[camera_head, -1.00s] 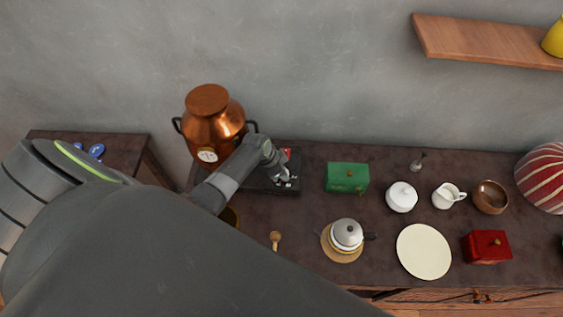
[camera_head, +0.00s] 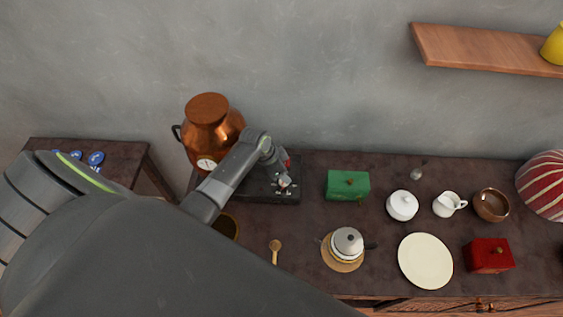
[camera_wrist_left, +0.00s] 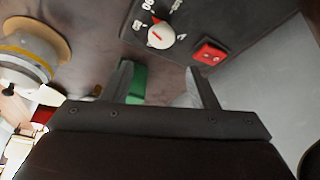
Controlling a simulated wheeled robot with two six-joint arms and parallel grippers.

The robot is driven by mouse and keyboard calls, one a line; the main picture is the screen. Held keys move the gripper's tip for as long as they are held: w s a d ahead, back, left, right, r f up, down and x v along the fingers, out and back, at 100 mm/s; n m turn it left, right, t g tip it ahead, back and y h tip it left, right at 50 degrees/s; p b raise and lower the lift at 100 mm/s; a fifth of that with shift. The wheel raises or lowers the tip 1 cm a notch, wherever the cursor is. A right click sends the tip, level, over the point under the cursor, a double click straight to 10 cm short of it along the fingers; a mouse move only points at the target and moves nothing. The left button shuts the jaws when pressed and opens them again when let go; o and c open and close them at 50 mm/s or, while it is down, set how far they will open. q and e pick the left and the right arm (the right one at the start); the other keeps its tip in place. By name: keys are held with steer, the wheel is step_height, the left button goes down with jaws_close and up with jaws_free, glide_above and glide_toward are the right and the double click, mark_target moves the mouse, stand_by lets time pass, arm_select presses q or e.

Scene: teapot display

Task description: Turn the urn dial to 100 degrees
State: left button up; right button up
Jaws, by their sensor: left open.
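The copper urn (camera_head: 212,130) with a round white gauge (camera_head: 207,165) stands at the back left of the counter. A black control box (camera_head: 258,194) sits to its right. In the left wrist view the dial (camera_wrist_left: 160,36) is a white round knob with a red pointer on the black panel, with white markings only partly readable around it. The pointer aims up in that view. My left gripper (camera_head: 281,183) is over the box. In the wrist view its open, empty fingers (camera_wrist_left: 160,72) are apart from the dial, which shows beyond the tips. My right gripper is not in view.
A red switch (camera_wrist_left: 209,53) is beside the dial. A green box (camera_head: 348,187) stands right of the control box. A kettle (camera_head: 347,241), wooden spoon (camera_head: 275,250), plate (camera_head: 425,261) and red box (camera_head: 488,255) are nearer the front. A shelf (camera_head: 490,48) hangs at upper right.

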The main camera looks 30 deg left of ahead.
arm_select(q)
steer(key=shift+r+b, duration=0.3)
steer(key=shift+r, duration=1.85)
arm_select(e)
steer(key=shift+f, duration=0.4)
arm_select(q)
steer(key=shift+w, duration=0.1)
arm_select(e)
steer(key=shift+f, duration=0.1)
